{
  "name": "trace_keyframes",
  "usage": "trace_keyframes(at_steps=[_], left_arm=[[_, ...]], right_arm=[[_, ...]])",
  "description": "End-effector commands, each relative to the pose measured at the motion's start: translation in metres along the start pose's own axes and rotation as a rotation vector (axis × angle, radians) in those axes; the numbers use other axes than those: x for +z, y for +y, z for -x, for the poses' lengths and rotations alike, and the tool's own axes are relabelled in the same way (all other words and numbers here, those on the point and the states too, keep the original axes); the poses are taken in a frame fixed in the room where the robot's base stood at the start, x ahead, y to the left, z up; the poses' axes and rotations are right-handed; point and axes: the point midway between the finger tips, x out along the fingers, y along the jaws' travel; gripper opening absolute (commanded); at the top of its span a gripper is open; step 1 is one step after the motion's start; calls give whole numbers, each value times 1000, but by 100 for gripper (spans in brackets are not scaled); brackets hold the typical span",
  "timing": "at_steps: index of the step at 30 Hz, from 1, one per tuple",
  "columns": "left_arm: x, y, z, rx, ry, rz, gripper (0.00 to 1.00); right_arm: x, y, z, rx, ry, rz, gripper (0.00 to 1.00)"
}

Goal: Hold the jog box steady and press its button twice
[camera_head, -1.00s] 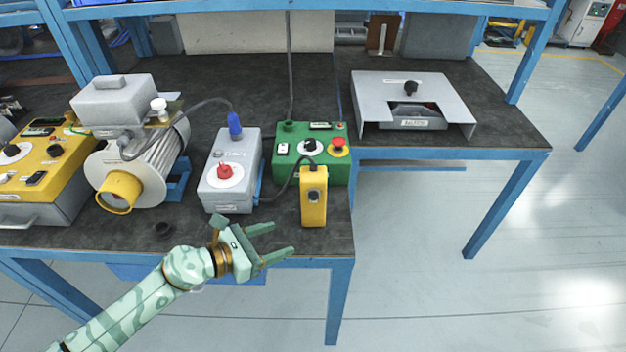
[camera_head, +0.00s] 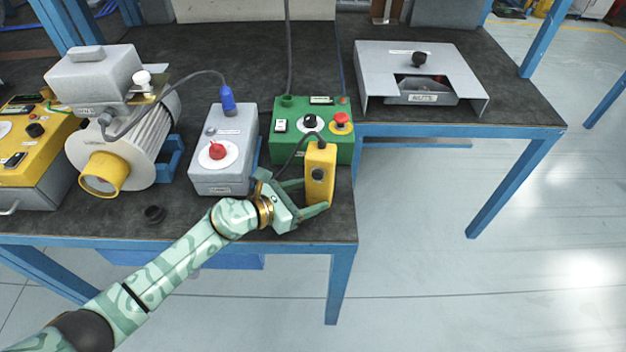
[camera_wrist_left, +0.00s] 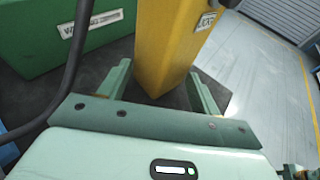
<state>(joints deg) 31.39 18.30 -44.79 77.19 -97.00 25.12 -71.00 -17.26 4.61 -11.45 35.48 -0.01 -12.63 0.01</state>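The jog box (camera_head: 321,160) is a yellow upright box with a dark round button (camera_head: 317,174) on its front face and a dark cable from its top. It stands near the front edge of the bench. My left gripper (camera_head: 315,194) is at its lower part, with one finger on each side. In the left wrist view the yellow box (camera_wrist_left: 168,45) rises between the two fingers, with gaps visible beside it, so the gripper looks open around it. The button is not visible in the wrist view.
A green control box (camera_head: 289,151) with a red knob stands just behind the jog box. A grey box (camera_head: 224,126) with a red knob is to the left, beside a blower (camera_head: 128,140). A grey metal stand (camera_head: 440,65) is at the back right. The dark bench (camera_head: 90,222) ends in front.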

Motion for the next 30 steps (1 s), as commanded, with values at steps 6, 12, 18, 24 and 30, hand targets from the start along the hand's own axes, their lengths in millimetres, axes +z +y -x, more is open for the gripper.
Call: trace_keyframes(at_steps=[6,12,18,24,30], left_arm=[[-1,-1,-9,-1,2,1,62],[0,-1,-8,-1,1,1,62],[0,-1,-8,-1,1,1,13],[0,-1,-8,-1,1,1,0],[0,0,-8,-1,1,1,37]], right_arm=[[0,0,-3,-1,-1,0,36],[0,0,-2,-1,0,0,36],[-1,0,-2,-1,1,0,36],[-1,0,-2,-1,1,0,36],[-1,0,-2,-1,1,0,36]])
